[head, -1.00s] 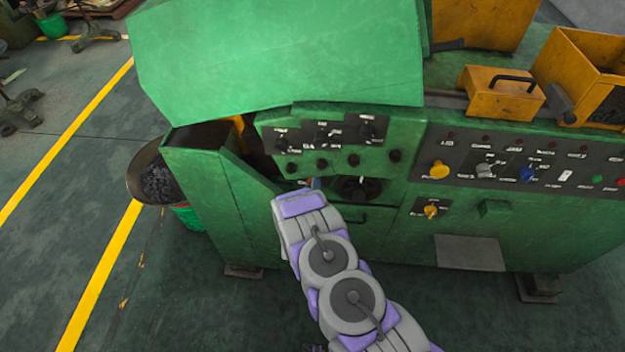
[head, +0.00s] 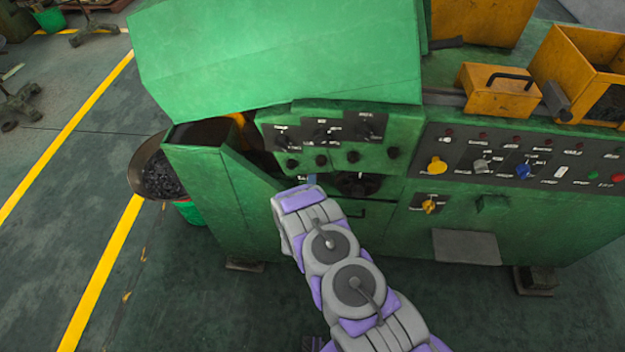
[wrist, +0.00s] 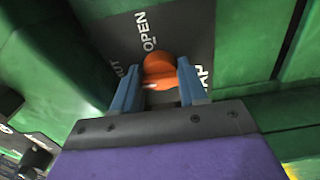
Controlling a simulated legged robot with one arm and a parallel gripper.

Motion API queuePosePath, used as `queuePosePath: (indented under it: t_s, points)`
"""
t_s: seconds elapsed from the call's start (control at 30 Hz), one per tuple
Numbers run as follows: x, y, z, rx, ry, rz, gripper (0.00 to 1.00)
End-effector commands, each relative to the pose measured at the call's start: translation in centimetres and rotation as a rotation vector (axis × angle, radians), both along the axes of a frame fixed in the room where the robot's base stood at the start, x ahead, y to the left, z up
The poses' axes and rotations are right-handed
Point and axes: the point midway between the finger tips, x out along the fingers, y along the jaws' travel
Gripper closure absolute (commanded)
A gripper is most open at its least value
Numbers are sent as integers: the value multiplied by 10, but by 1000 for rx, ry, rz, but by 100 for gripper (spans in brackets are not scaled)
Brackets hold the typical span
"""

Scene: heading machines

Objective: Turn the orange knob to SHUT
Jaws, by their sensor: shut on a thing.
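The orange knob (wrist: 158,66) sits on a dark label plate (wrist: 190,30) in the wrist view. The word OPEN shows above it, and letters reading "UT" show to its left, partly cut off. My gripper (wrist: 159,82) has its two blue fingers on either side of the knob, shut on it. A short pale mark shows on the knob's near edge. In the head view my arm reaches to the front of the green machine (head: 225,200), and the orange knob is hidden behind it. Only a bit of blue finger of my gripper (head: 311,180) shows there.
A panel to the right carries a yellow knob (head: 437,166), a grey knob (head: 481,166) and a blue knob (head: 523,171). A yellow switch (head: 429,206) is below them. A bowl of dark pieces (head: 163,178) stands at the left. The floor in front is clear.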

Motion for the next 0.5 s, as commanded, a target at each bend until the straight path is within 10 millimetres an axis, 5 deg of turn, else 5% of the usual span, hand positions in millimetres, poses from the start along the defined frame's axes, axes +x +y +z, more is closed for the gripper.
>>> queuePosePath:
  t_s: [0.3, 0.33, 0.5]
  points:
    - [-3, 0, -5, -4, 13, 3, 88]
    - [-3, 0, -5, -4, 13, 3, 57]
    - [-2, 0, -4, -3, 9, 3, 40]
